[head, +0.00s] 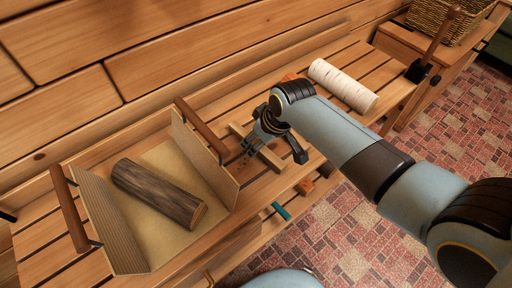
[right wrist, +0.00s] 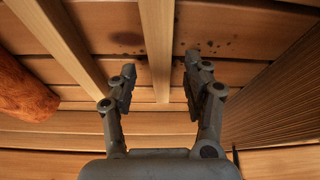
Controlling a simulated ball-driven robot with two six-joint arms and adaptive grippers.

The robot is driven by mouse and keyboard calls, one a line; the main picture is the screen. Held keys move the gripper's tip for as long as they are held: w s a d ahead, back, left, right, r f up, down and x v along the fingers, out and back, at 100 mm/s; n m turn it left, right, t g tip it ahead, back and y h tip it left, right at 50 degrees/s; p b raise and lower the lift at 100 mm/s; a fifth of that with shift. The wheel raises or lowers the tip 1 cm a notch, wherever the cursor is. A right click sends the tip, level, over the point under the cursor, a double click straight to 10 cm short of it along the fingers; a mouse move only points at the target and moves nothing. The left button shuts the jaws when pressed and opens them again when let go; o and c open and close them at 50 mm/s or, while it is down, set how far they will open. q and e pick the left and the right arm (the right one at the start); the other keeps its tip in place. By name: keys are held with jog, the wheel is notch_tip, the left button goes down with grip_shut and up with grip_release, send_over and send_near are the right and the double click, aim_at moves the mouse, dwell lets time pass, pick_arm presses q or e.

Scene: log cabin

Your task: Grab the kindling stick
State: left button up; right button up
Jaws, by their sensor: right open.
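A pale, square-edged kindling stick (head: 238,131) lies on the slatted bench, partly hidden by my right gripper (head: 257,146) in the head view. In the right wrist view the stick (right wrist: 157,45) runs between the two fingers of my right gripper (right wrist: 157,78). The fingers are open, with a gap on both sides of the stick. A second pale stick (right wrist: 68,45) lies to the left, outside the fingers. My left gripper is not clearly seen.
A carrier with plywood walls (head: 205,160) holds a dark log (head: 160,192) close left of my right gripper. A white birch log (head: 343,86) lies beyond my arm. An orange-brown log (right wrist: 22,90) lies left in the wrist view. A wicker basket (head: 445,20) stands far right.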

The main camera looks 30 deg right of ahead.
jog(key=shift+w+f, duration=0.25)
jog(key=shift+f, duration=0.45)
jog(key=shift+r, duration=0.1)
grip_shut()
